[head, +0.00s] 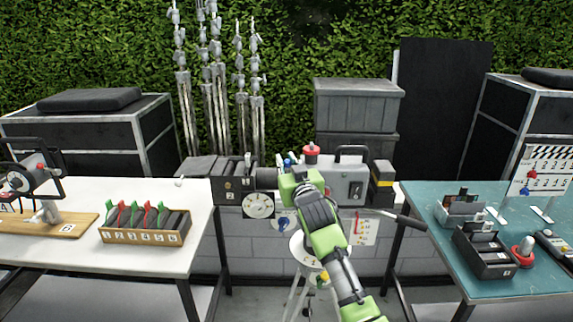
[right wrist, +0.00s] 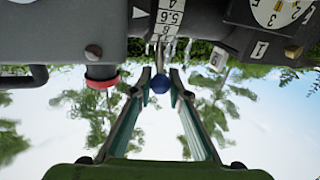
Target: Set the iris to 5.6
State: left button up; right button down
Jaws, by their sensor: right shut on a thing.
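The camera (head: 345,185) stands on a tripod (head: 305,260) in the middle of the head view. My right gripper (right wrist: 160,80) is shut on a blue knob (right wrist: 160,87) beneath the lens in the wrist view. In the head view a blue knob (head: 288,162) shows at the head of my green right arm, which hides part of the lens. The iris scale (right wrist: 168,18) shows 4 and 5.6, with smaller marks below. A white triangle (right wrist: 139,14) beside it points about level with 5.6. My left gripper is out of view.
A round white dial (head: 258,205) sits left of my arm, and a red knob (head: 311,153) is on top of the camera. A white table (head: 85,250) at left and a teal table (head: 430,215) at right hold trays and other gear.

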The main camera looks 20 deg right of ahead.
jog(key=shift+d+r, duration=0.1)
jog(key=shift+r, duration=0.2)
jog(key=c, duration=1.9)
grip_release()
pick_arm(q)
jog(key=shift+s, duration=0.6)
pick_arm(e)
jog(key=shift+w+f, duration=0.1)
jog(key=shift+f, duration=0.15)
jog(key=s, duration=1.2)
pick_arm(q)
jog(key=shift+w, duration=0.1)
